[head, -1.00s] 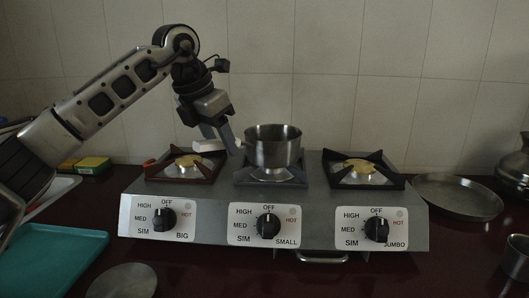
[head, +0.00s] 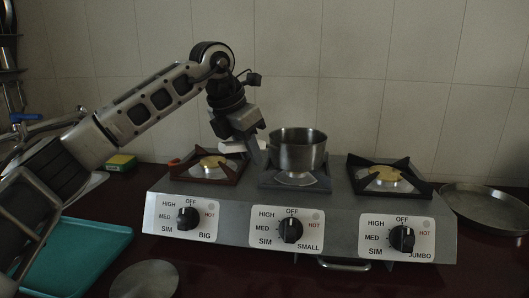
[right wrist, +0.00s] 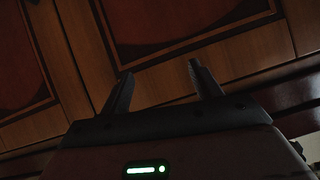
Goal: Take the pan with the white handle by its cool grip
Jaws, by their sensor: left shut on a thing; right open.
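The steel pan (head: 297,154) sits upright on the middle burner of the stove, above the SMALL knob. Its white handle (head: 233,147) points left toward the BIG burner and is partly hidden by my gripper. My left gripper (head: 256,152) reaches down from the upper left, just left of the pan's wall, and is shut on the handle. The exact contact of its fingers is hard to see. My right gripper (right wrist: 158,78) is open and empty in the right wrist view, before brown wooden panels.
The stove (head: 330,226) has empty left and right burners and three knobs. A round steel pan (head: 485,208) lies at the right. A teal tray (head: 75,255), a yellow-green sponge (head: 120,163) and a round metal disc (head: 145,280) are at the left. A tiled wall stands behind.

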